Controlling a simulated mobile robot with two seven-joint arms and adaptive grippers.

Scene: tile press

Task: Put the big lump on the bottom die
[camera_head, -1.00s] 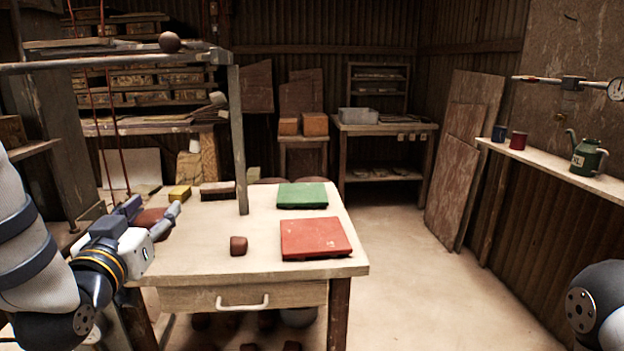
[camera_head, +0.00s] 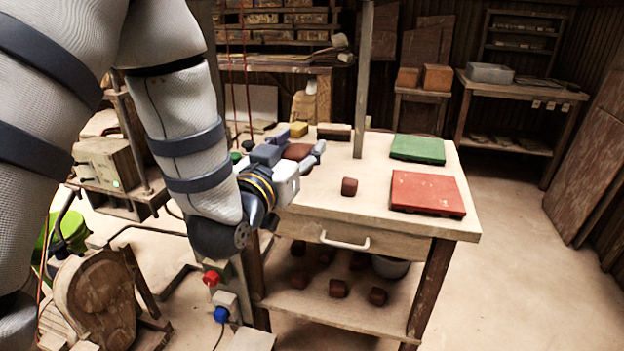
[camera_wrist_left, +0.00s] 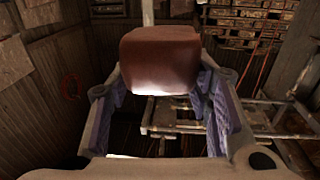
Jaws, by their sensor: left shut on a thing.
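The big lump is a smooth reddish-brown block (camera_head: 299,151). My left gripper (camera_head: 293,154) is shut on it over the left part of the table. In the left wrist view the lump (camera_wrist_left: 160,60) sits between the two purple-padded fingers and hides much of what lies beyond. I cannot make out the bottom die for sure in either view. My right gripper is not in view.
A wooden table (camera_head: 310,205) carries a small brown lump (camera_head: 349,187), a red slab (camera_head: 427,192), a green slab (camera_head: 417,149), a yellow block (camera_head: 299,129) and a brush (camera_head: 333,132). A grey post (camera_head: 363,85) rises behind them. Several dark lumps lie on the lower shelf (camera_head: 335,311).

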